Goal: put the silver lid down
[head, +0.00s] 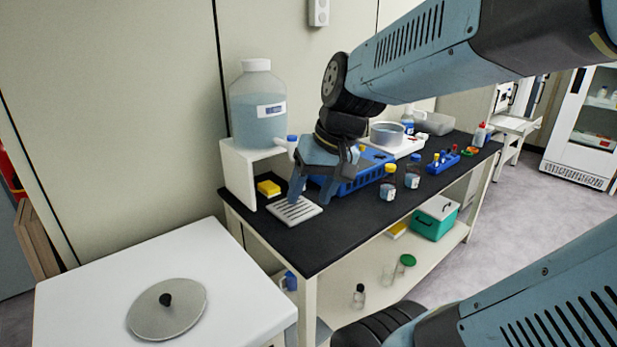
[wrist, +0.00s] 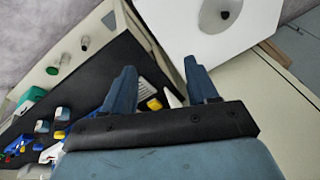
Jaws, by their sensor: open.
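The silver lid (head: 166,309), a round flat disc with a black knob, lies flat on the white table (head: 75,290) at the lower left of the head view, knob up. In the wrist view the lid (wrist: 222,14) is at the top, partly cut off by the frame edge. My gripper (head: 318,192) is over the black bench, well to the right of and behind the lid. In the wrist view its two blue fingers (wrist: 165,88) are spread apart with nothing between them.
The black bench (head: 330,235) holds a large water jug (head: 258,105) on a white stand, a blue basket (head: 360,178), a metal pot (head: 387,134), several bottles and a slotted white plate (head: 295,210). The white table is otherwise clear. A lower shelf holds a green box (head: 435,217).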

